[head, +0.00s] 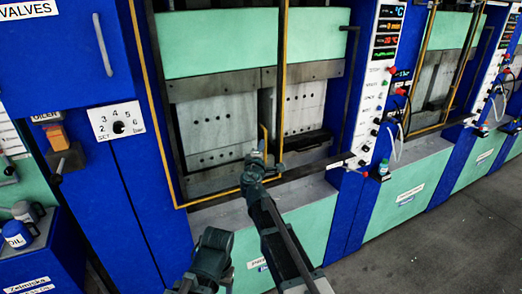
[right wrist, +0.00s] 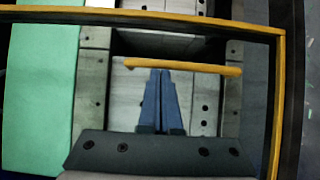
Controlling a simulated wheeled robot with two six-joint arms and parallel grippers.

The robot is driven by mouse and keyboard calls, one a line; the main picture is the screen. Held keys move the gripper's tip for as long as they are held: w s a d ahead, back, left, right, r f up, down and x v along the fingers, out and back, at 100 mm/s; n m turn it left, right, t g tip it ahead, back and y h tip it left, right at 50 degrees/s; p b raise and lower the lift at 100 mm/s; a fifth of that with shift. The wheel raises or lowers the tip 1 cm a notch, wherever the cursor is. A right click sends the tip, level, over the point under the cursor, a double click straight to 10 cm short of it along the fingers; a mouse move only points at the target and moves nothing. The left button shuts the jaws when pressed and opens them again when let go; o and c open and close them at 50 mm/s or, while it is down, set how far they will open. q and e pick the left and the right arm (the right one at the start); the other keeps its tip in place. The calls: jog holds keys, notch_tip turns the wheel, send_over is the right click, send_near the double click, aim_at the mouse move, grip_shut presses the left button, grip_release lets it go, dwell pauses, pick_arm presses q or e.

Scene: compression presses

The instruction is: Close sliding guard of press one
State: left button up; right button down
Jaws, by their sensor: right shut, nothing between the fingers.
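The sliding guard (head: 284,60) of the near press is a yellow frame. It spans from the blue panel at left to past the middle of the press opening (head: 305,108), whose right part is uncovered. Its yellow handle (head: 264,135) stands upright near its right edge; in the right wrist view the handle (right wrist: 205,68) runs across the picture. My right gripper (head: 257,152) is at the handle. Its blue fingers (right wrist: 161,72) are shut and empty, tips at the bar; I cannot tell if they touch. No left fingers show.
A control panel (head: 376,90) with red buttons stands right of the opening. A gauge plate (head: 117,121) and an oiler (head: 57,138) are at left. A second press (head: 440,65) stands further right. Grey floor (head: 445,245) is clear at lower right.

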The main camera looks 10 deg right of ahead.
jog(key=w+d, duration=0.4)
jog(key=d, duration=1)
jog(key=w+d, duration=0.5)
jog(key=d, duration=0.9)
jog(key=w+d, duration=0.5)
jog(key=d, duration=0.9)
jog(key=shift+d+r, duration=0.1)
jog(key=shift+d, duration=0.05)
jog(key=shift+s, duration=0.1)
jog(key=a+v, duration=0.3)
jog(key=v, duration=1)
jog(key=shift+w, duration=0.45)
